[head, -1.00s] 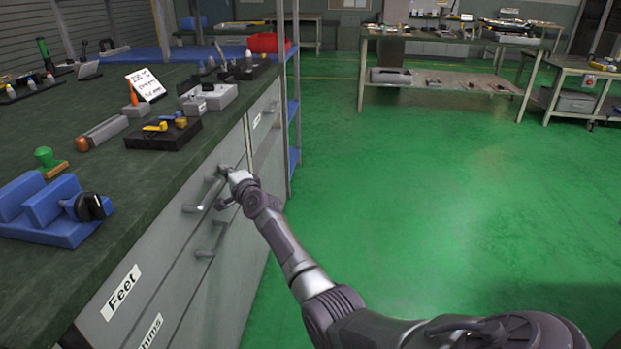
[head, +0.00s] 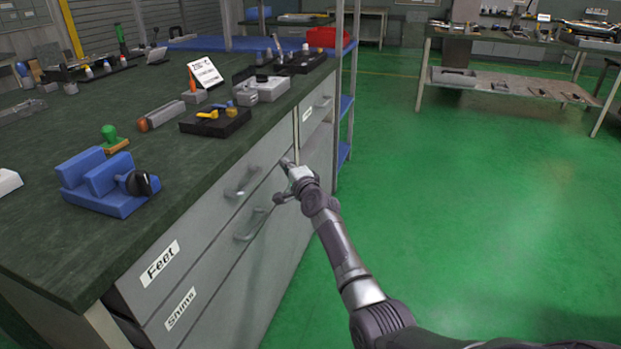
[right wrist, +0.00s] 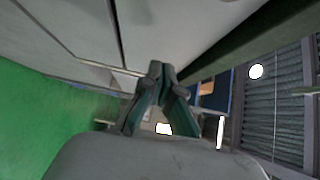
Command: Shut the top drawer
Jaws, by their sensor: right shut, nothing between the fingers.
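The top drawer (head: 205,228), labelled "Feet", is in the left cabinet under the green worktop in the head view. Its front looks nearly flush; a dark gap shows at its near end, and I cannot tell exactly how far out it stands. Its bar handle (head: 243,182) is left of my right gripper. My right gripper (head: 284,180) is shut and empty at the far end of the drawer front, beyond the handle; contact is unclear. In the right wrist view its fingers (right wrist: 156,80) are together in front of the grey cabinet fronts. My left gripper is out of view.
The "Shims" drawer (head: 215,279) with its own handle (head: 250,225) is just below. The worktop (head: 60,240) carries a blue block (head: 105,190), a stamp and trays. A shelf post (head: 338,90) stands beyond the cabinet. Green floor at right is clear.

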